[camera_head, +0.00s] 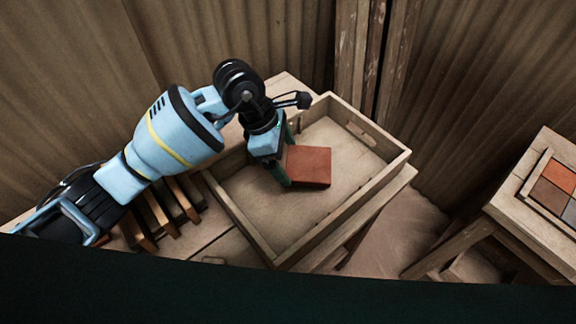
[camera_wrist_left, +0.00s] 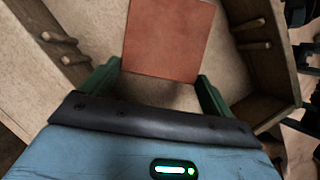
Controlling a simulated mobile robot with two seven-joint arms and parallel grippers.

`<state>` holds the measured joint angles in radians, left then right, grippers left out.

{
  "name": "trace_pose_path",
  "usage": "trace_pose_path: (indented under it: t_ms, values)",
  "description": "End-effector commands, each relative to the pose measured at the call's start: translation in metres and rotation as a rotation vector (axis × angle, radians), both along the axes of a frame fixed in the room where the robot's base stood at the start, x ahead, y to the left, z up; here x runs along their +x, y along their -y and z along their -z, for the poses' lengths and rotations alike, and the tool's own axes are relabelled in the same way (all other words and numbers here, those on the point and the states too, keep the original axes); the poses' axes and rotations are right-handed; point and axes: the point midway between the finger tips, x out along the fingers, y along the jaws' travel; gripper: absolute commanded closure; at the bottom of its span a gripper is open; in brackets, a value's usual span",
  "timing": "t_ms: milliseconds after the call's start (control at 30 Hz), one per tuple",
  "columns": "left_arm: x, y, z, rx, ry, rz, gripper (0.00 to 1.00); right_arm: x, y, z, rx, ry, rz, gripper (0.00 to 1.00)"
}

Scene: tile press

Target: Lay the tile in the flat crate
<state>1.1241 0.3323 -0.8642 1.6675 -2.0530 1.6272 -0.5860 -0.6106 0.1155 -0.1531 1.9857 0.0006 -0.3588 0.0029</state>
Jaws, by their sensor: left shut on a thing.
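A square terracotta tile (camera_head: 309,166) is inside the outline of the flat wooden crate (camera_head: 240,222) in the head view. My left gripper (camera_head: 287,165) is shut on the tile at its left edge. In the left wrist view the tile (camera_wrist_left: 169,38) lies flat-on between the two green fingers (camera_wrist_left: 158,82), with the pale crate floor (camera_wrist_left: 100,25) behind it. I cannot tell whether the tile touches the crate floor. The far part of the crate is partly hidden by my left arm. My right gripper is not in view.
The crate rests on a wooden table (camera_head: 205,235). Several upright slats stand in a rack (camera_head: 165,210) left of the crate. A second wooden stand (camera_head: 510,205) with coloured tiles (camera_head: 557,178) is at the right. Corrugated walls close off the back.

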Motion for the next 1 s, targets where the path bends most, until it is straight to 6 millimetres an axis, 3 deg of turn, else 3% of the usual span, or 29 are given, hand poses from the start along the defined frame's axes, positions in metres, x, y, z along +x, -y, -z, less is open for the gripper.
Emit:
trace_pose_path:
  t_ms: [267,567,933,967,1000]
  values:
    - [0.000,0.000,0.007,-0.001,0.003,0.001,0.43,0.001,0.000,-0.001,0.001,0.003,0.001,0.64]
    - [0.000,0.000,0.041,-0.002,0.000,0.000,0.43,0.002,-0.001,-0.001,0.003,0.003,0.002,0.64]
    - [0.000,0.000,0.045,-0.001,0.003,0.001,0.43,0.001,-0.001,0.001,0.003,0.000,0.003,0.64]
    - [0.000,0.000,0.046,0.001,0.001,0.001,0.12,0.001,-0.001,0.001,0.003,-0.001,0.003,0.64]
    - [0.000,0.000,0.046,0.000,0.002,0.001,0.07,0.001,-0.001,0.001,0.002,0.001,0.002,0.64]
